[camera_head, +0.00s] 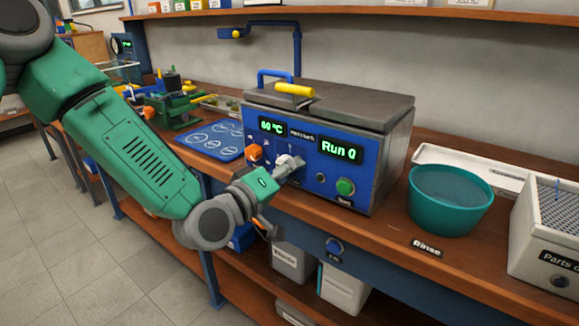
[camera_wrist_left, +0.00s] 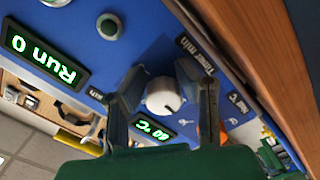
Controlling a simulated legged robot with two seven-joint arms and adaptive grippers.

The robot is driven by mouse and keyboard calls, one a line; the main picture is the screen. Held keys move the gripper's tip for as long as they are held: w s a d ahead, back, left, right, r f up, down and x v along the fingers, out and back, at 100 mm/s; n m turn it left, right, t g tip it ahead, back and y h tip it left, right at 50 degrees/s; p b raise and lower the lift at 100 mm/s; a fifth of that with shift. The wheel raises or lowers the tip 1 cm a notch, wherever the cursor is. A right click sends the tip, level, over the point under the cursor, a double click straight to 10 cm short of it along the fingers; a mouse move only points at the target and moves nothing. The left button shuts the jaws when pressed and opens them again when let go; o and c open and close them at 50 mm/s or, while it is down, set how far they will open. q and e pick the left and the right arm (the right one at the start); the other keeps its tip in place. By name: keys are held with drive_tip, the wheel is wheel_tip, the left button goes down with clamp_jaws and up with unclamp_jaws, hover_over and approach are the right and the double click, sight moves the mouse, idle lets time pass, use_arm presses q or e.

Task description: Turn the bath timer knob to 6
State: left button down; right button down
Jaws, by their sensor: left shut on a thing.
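The bath is a blue-fronted box (camera_head: 330,183) with a grey lid on the bench. Its timer knob is white and round (camera_wrist_left: 163,97), beside a "Timer min" label in the left wrist view. A small dark pointer mark shows on the knob's face; I cannot read which number it points at. My left gripper (camera_head: 287,164) is at the bath's front panel, its fingers (camera_wrist_left: 162,88) shut around the knob, one on each side. In the head view the fingers partly cover the knob. My right gripper is in neither view.
A teal rinse bowl (camera_head: 450,202) and a parts box (camera_head: 548,235) stand at right. A blue mat (camera_head: 213,139) lies left.

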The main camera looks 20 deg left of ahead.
use_arm(q)
drive_tip(key=c, duration=2.3)
unclamp_jaws()
drive_tip(key=shift+w+a+r+y, duration=0.15)
drive_tip(key=shift+a+r+y, duration=0.1)
drive_tip(key=shift+a, duration=0.25)
drive_tip(key=shift+w+a+r+y, duration=0.15)
drive_tip(key=shift+a+r, duration=0.1)
drive_tip(key=shift+a, duration=0.25)
drive_tip(key=shift+s+d, duration=0.1)
drive_tip(key=shift+d, duration=0.05)
drive_tip(key=shift+f, duration=0.1)
drive_tip(key=shift+s, duration=0.1)
drive_tip(key=shift+d+f+m, duration=0.15)
drive_tip(key=shift+m, duration=0.45)
drive_tip(key=m, duration=0.3)
drive_tip(key=m+p, duration=0.1)
drive_tip(key=m, duration=0.2)
drive_tip(key=shift+s+f, duration=0.2)
drive_tip(key=m, duration=0.5)
drive_tip(key=shift+m, duration=2.7)
